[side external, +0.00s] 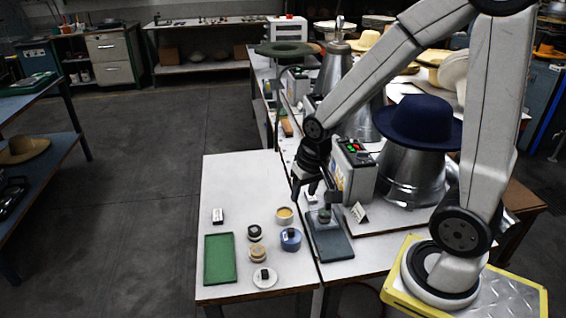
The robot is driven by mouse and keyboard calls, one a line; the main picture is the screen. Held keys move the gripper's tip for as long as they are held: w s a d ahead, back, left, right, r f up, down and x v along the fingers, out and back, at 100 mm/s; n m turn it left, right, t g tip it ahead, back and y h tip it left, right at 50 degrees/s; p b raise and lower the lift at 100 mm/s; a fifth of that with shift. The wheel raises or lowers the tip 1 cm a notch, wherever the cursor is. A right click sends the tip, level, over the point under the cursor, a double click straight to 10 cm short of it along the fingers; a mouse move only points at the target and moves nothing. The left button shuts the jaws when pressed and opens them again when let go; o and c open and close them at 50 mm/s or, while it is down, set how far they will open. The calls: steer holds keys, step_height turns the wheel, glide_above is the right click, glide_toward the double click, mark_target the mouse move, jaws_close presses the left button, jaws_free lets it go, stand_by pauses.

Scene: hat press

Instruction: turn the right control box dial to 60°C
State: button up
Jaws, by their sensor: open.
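The nearest control box (353,172) is a grey box with green and red buttons on top, just left of the metal hat form. I cannot make out its dial or any temperature mark. A second, similar grey box (298,86) stands farther back. My gripper (305,192) is open, points down and looks empty. It is in front and to the left of the nearest box, above the table edge. It appears apart from the box, though my wrist overlaps the box's left side in the picture.
A dark grey plate (330,246) with a small upright piece lies below my gripper. A white card (359,212) stands beside it. A navy hat (420,122) sits on a metal form (410,178). The white table (232,180) holds a green tray (220,266) and several small round containers.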

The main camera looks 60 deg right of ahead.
steer(key=w+d+r+m+g, duration=0.1)
steer(key=w+d+r+m, duration=0.1)
steer(key=d+m, duration=1.15)
step_height(320, 180, up, 3)
steer(key=m+g, duration=0.1)
steer(key=m, duration=1)
glide_above(363, 152)
steer(key=shift+w+a+f, duration=0.1)
steer(key=shift+w+a, duration=0.15)
steer(key=shift+a, duration=0.05)
steer(key=shift+s+d+m, duration=0.25)
steer(key=shift+d, duration=0.15)
steer(key=shift+f, duration=3.85)
jaws_close()
